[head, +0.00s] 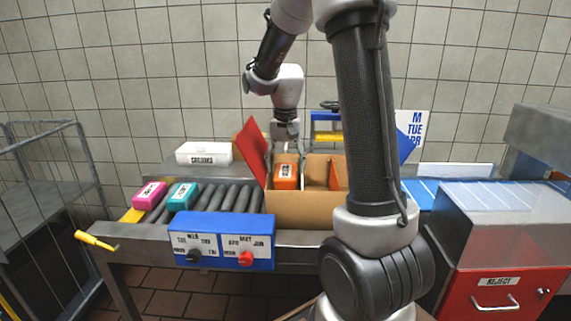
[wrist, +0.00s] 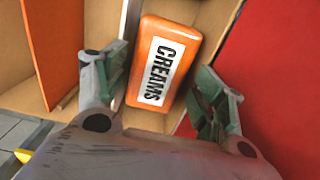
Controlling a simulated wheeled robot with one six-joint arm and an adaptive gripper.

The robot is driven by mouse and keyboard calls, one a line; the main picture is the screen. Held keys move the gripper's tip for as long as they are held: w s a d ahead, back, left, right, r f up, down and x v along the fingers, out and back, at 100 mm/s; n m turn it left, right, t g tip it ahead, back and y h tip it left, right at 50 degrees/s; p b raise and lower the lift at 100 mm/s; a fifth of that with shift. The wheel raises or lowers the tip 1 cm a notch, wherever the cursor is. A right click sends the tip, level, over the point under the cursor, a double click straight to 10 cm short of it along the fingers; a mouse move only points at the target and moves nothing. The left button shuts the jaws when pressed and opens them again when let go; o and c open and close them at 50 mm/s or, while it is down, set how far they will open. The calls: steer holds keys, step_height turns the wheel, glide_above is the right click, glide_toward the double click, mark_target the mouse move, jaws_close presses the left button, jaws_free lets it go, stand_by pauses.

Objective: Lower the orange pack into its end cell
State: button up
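The orange pack (head: 287,176), with a white CREAMS label, is at the left end cell of the cardboard carton (head: 300,211). In the wrist view the pack (wrist: 166,62) lies turned at a slant between the fingers. My gripper (head: 287,149) is above it, pointing down. In the wrist view the gripper (wrist: 162,85) looks open, with a gap beside the pack, clearest at the right finger. An orange-red divider (head: 335,175) stands right of the pack. The pack's underside is hidden by the carton's front wall, so I cannot tell whether it touches the bottom.
A red flap (head: 254,150) stands up at the carton's left side and a blue flap (head: 405,143) at its right. Pink (head: 149,195) and teal (head: 181,196) packs lie on the roller conveyor (head: 240,198). A blue control box (head: 222,240) is in front. A white box (head: 204,153) lies behind.

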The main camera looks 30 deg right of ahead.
steer(key=shift+o, duration=0.5)
step_height(320, 180, up, 22)
stand_by(1.1)
stand_by(0.7)
steer(key=s+a+f+n+t, duration=0.1)
steer(key=s+f+n, duration=0.1)
steer(key=s, duration=0.5)
steer(key=s+a+f+n+t, duration=0.2)
steer(key=s+f, duration=0.3)
steer(key=s, duration=0.3)
steer(key=s+a+f+n+t, duration=0.1)
steer(key=s+f, duration=0.3)
steer(key=s, duration=0.4)
steer(key=shift+a+f+n, duration=0.15)
steer(key=shift+a+n, duration=0.25)
steer(key=shift+n, duration=0.5)
